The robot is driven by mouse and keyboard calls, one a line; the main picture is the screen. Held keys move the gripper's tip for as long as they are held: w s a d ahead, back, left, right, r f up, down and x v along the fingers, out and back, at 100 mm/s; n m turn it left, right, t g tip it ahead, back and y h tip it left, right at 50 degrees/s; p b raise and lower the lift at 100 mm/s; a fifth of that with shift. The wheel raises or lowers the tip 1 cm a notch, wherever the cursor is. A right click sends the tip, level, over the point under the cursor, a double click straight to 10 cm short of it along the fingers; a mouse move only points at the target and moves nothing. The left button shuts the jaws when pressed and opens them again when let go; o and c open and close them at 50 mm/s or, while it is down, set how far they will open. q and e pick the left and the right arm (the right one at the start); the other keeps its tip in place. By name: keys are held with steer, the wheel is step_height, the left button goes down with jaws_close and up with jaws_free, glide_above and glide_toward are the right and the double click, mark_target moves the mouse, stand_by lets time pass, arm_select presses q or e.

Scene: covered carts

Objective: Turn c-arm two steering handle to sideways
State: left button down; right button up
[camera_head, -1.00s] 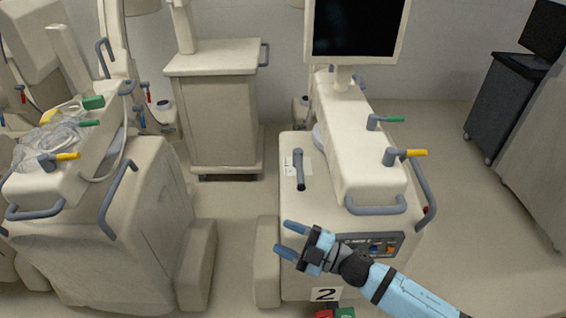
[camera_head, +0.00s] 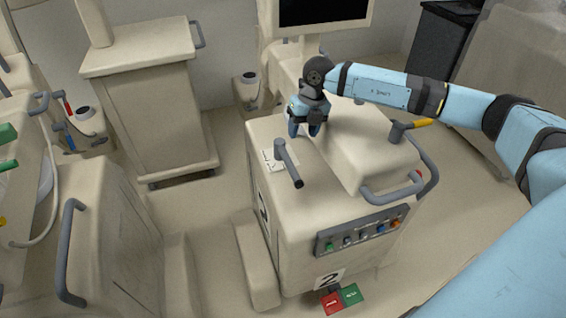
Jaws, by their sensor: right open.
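C-arm two is the cream cart (camera_head: 300,225) with a "2" plate (camera_head: 330,279) low on its front. Its grey steering handle (camera_head: 289,165) stands on the cart's top at the left, beside a white label (camera_head: 268,160). The handle's bar points toward the cart's front, slightly to the right. My right gripper (camera_head: 304,131) is open and empty, fingers pointing down, just behind and right of the handle and apart from it. My right arm reaches in from the right over the cart's raised body. My left gripper is not in view.
A yellow-tipped lever (camera_head: 409,128) and a grey front rail (camera_head: 392,192) are on the same cart, near my arm. Red and green pedals (camera_head: 342,299) lie at its foot. Another cart with a grey rail (camera_head: 70,250) stands at left. A cabinet (camera_head: 152,105) stands behind.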

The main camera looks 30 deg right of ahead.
mark_target(293, 167)
steer(key=a+f, duration=0.1)
steer(key=f, duration=0.3)
steer(key=f+p, duration=0.1)
steer(key=f, duration=0.3)
steer(key=a+f, duration=0.1)
steer(key=f, duration=0.4)
steer(key=shift+w+a+f, duration=0.1)
steer(key=shift+w+a, duration=0.05)
steer(key=shift+a, duration=0.15)
jaws_close()
